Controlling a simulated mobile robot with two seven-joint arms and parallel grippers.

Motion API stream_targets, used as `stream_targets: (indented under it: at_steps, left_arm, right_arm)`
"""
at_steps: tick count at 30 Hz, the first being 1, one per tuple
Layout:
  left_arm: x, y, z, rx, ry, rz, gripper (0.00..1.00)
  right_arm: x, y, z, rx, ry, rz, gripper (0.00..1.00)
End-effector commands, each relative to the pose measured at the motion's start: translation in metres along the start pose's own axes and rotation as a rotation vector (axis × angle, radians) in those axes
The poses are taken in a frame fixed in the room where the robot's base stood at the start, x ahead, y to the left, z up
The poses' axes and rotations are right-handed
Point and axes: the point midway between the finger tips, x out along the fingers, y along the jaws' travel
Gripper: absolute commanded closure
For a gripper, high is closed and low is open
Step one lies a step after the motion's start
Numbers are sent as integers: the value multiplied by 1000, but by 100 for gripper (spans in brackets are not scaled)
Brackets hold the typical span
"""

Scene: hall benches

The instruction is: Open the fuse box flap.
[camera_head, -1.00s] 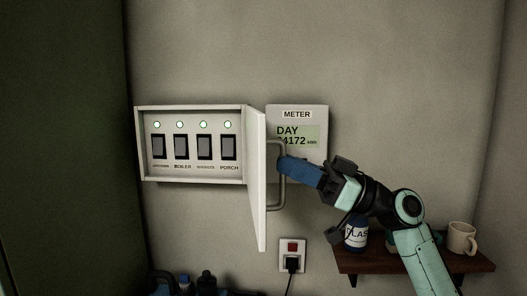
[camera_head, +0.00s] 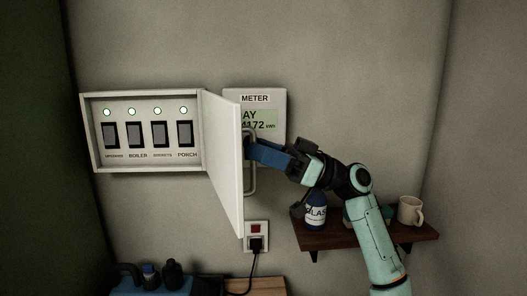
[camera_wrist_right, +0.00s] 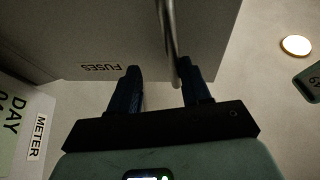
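The fuse box (camera_head: 88,135) is on the wall at left in the head view, with several switches and lit lamps showing inside. Its white flap (camera_head: 223,160) is hinged on the box's right side and stands swung out, inner face showing. The flap's bar handle (camera_head: 253,180) is on its outer side. My right gripper (camera_head: 250,150) is at the handle, right of the flap. In the wrist view its two blue fingers (camera_wrist_right: 163,92) are apart, with the handle bar (camera_wrist_right: 170,40) between them, close to the right finger. The label FUSES shows on the flap's outer face (camera_wrist_right: 150,45). My left gripper is out of view.
The meter (camera_head: 270,97) is on the wall behind my gripper, partly hidden by the flap. A socket (camera_head: 256,230) with a black plug is below. A wooden shelf (camera_head: 345,238) at right holds a bottle (camera_head: 316,213) and a mug (camera_head: 410,210). Dark bottles stand at lower left.

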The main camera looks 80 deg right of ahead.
Motion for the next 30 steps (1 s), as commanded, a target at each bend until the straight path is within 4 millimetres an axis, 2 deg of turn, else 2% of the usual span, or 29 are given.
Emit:
stream_targets:
  at_steps: [22,26,30]
  left_arm:
    - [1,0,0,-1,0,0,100]
    - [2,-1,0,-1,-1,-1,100]
    - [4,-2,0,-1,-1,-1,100]
  right_arm:
    - [-4,2,2,2,-4,5,62]
    - [-19,2,2,2,-2,7,62]
    - [-49,1,1,1,0,7,62]
